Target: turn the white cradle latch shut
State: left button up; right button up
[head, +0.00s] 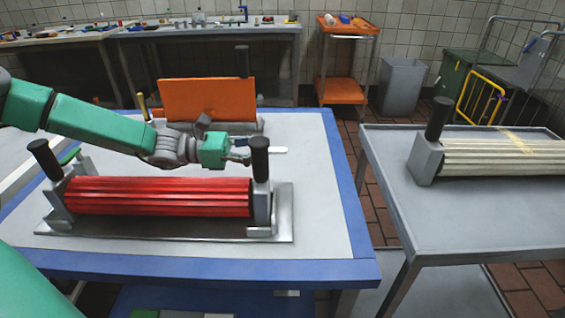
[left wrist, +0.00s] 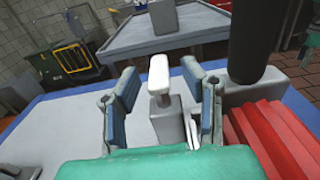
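The white latch (head: 279,150) sticks out to the right of the black knob (head: 260,157) at the right end of the cradle (head: 263,200). A red ribbed roller (head: 155,197) lies in this cradle. In the left wrist view, the latch (left wrist: 159,68) stands on a grey stem between my left gripper's fingers (left wrist: 163,100). The blue-padded fingers are open on either side, with visible gaps to the latch. In the head view, my left gripper (head: 243,152) is just left of the black knob, which partly hides the fingertips. My right gripper is not in view.
The blue-edged table (head: 310,215) is clear at its right. A grey table (head: 405,215) to the right bears a cream ribbed roller (head: 500,155). An orange panel (head: 207,98) stands behind my left arm. In the left wrist view, the black knob (left wrist: 255,40) rises close to the right finger.

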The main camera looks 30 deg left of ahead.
aim_at(281, 149)
pick_arm(q)
jog(key=shift+f+b+x, duration=0.25)
jog(key=shift+b+x, duration=0.6)
jog(key=shift+x, duration=0.4)
jog(key=shift+w+d+b, duration=0.4)
jog(key=shift+w+b, duration=0.15)
jog(key=shift+d+r, duration=0.1)
jog(key=shift+r, duration=0.05)
jog(key=shift+d+r, duration=0.1)
jog(key=shift+d, duration=0.15)
grip_shut()
